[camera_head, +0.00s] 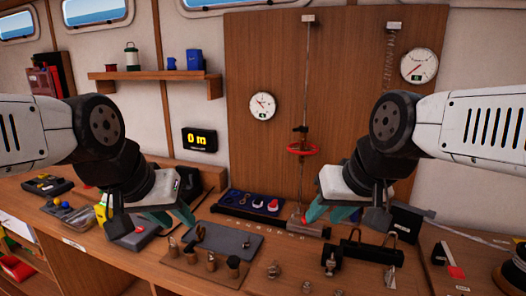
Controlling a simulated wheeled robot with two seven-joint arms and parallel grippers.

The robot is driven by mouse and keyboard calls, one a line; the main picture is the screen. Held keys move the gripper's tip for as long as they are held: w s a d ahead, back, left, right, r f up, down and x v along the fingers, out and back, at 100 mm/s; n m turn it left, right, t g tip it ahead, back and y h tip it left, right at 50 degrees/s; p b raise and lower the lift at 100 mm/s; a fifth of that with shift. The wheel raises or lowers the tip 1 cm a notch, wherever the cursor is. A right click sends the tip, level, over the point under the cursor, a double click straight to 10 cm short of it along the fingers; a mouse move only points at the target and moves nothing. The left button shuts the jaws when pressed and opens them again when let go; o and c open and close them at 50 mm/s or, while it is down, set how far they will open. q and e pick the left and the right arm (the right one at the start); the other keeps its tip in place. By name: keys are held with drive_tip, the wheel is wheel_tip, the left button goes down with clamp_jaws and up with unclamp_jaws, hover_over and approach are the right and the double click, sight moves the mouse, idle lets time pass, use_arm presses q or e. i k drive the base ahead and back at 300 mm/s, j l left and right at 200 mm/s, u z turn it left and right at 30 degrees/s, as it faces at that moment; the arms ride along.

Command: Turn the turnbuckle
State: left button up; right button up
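The turnbuckle is a thin vertical rod line with a red ring handle (302,149) partway up, in front of the wooden back panel. Its line runs from a top bracket (308,18) down to a red fitting (298,219) at the bench. My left gripper (172,216) is well left of it above the bench, its teal fingertips apart and nothing seen between them. My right gripper (331,212) is low and right of the red ring, near the line's lower end, its teal fingertips also apart and empty. Neither visibly touches the ring.
Two dials (262,106) (419,65) hang on the panel, with a coil spring (389,60) at right. A display (200,139) reads 0 m. The workbench holds a blue tray (252,203), a grey mat (222,240), wooden pegs and a black clamp bar (368,252).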

sight(304, 136)
drive_tip(key=k+l+u, duration=0.1)
drive_tip(key=k+l, duration=0.2)
drive_tip(key=l, duration=0.2)
drive_tip(key=k+l, duration=0.3)
drive_tip(key=l, duration=0.2)
drive_tip(key=k+l+u, duration=0.15)
drive_tip(key=k+l, duration=0.15)
drive_tip(key=l, duration=0.2)
